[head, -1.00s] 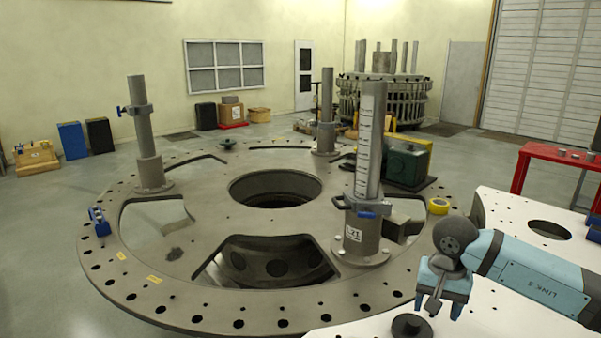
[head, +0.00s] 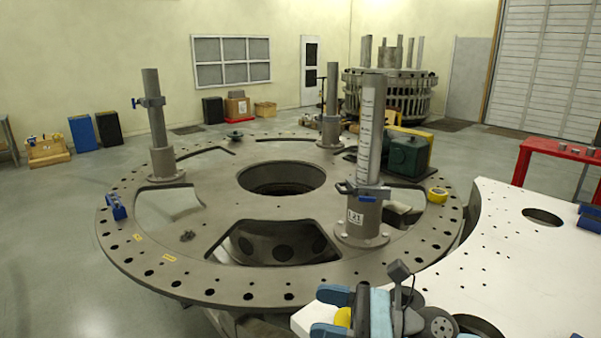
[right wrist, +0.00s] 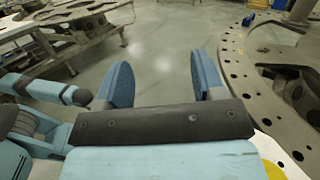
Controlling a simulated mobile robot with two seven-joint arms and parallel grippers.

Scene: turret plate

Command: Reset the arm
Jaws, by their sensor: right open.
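My right gripper (head: 328,312) is at the lower edge of the head view, its blue fingers pointing left, near the front of the round turret plate (head: 215,285). In the right wrist view its two fingers (right wrist: 162,82) stand wide apart, with only grey floor between them; it is open and empty. My right arm is folded close at the bottom of the head view, partly cut off by the frame. My left gripper does not show.
A white table (head: 497,225) with holes stands right of the turret plate. Upright posts (head: 157,125) rise from the plate, one with a scale (head: 370,130). A yellow tape roll (head: 437,194) lies on its right rim. A red table (head: 550,153) stands farther right.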

